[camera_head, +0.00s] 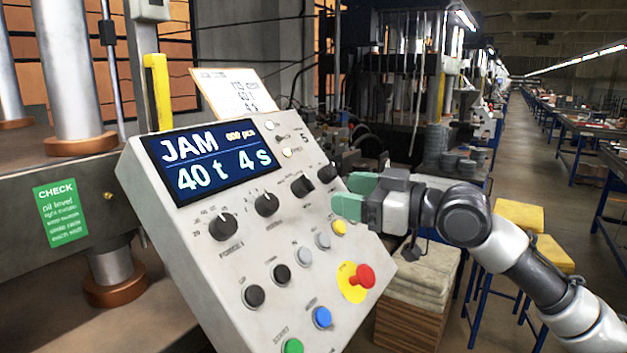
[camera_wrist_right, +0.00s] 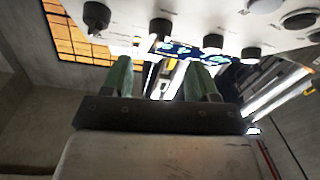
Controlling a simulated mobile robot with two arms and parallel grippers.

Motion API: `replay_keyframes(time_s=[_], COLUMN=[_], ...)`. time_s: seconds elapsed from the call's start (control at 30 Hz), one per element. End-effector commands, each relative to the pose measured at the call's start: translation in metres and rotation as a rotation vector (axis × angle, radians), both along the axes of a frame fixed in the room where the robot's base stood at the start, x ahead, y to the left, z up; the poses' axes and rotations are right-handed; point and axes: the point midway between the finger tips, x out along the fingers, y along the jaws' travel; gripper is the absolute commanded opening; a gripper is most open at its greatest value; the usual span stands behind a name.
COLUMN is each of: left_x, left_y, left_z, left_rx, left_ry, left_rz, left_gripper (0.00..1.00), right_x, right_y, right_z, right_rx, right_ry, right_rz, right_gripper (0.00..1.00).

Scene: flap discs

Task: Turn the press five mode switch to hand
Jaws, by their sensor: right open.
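The press five control panel (camera_head: 215,275) is a tilted light-grey box with a "5" at its top right. A row of black rotary knobs crosses it below the display: the leftmost (camera_head: 222,226) is marked "FORCE", then a second (camera_head: 266,204), a third (camera_head: 303,186) and the rightmost (camera_head: 327,173). The small labels are too blurred to tell which one is the mode switch or its setting. My right gripper (camera_head: 350,195) has green fingers, open and empty, just right of the rightmost knobs. In the right wrist view my open fingers (camera_wrist_right: 160,65) point towards the knob row (camera_wrist_right: 160,27).
The display (camera_head: 215,160) reads "JAM", "40 t", "4 s". A red emergency button (camera_head: 362,276) on a yellow plate and several coloured buttons lie lower on the panel. A paper sheet (camera_head: 233,92) stands behind it.

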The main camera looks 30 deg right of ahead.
Motion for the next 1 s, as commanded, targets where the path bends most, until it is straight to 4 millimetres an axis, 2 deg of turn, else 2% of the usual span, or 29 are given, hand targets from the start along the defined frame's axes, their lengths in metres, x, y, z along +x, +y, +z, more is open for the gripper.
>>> replay_keyframes(time_s=[0.1, 0.53, 0.73, 1.0], left_x=[-0.001, 0.016, 0.015, 0.012], left_y=[0.001, 0.003, 0.003, 0.003], left_z=[0.011, 0.043, 0.049, 0.049], left_rx=[0.001, 0.002, 0.003, 0.003], left_ry=[0.002, -0.025, -0.024, -0.018], left_rz=[0.001, 0.002, 0.002, 0.002], left_gripper=[0.43, 0.43, 0.43, 0.43], right_x=[0.014, 0.047, 0.058, 0.061], right_y=[0.007, 0.022, 0.029, 0.03], right_z=[0.003, 0.004, 0.001, -0.001], right_rx=[-0.005, 0.007, 0.003, 0.0], right_ry=[0.001, -0.003, -0.001, 0.001], right_rz=[0.0, -0.004, -0.002, -0.001], right_gripper=[0.59, 0.59, 0.59, 0.59])
